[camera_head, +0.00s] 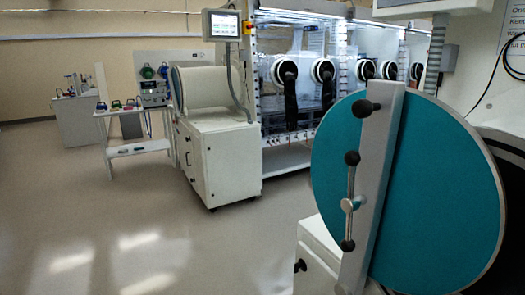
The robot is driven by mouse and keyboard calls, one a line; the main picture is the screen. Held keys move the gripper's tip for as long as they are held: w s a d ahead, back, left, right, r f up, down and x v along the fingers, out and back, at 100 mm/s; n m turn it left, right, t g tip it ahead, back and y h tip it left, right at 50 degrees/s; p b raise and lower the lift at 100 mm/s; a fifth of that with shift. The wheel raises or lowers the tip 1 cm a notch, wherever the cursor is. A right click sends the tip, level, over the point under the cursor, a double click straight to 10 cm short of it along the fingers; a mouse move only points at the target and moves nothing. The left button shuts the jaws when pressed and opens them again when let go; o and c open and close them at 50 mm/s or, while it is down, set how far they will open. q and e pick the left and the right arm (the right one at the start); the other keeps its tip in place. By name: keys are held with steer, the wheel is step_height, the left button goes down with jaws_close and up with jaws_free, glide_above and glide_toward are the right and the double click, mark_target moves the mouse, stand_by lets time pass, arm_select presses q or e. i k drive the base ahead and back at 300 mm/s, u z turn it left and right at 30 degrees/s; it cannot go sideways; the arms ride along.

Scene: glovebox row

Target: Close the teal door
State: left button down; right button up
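The teal door (440,190) is a large round disc filling the right foreground. A grey bar (372,190) runs up across its face, slightly tilted. A metal handle rod (350,190) with black ball knobs at its ends is on the bar, with another black knob near the top. The door appears swung open, standing apart from the white rounded housing (505,135) at the right edge, where a dark area shows behind the disc. The hinge is hidden. Neither of my grippers is in view.
A white cabinet (316,262) is below the door. Further back stand a white wheeled cabinet (222,160) with a screen (223,25), a glovebox (300,85) with black gloves, and a small cart (138,148). The grey floor (150,235) at left is clear.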

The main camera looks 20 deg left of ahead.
mark_target(433, 220)
steer(key=u, duration=0.25)
steer(key=i, duration=0.9)
steer(key=z, duration=0.2)
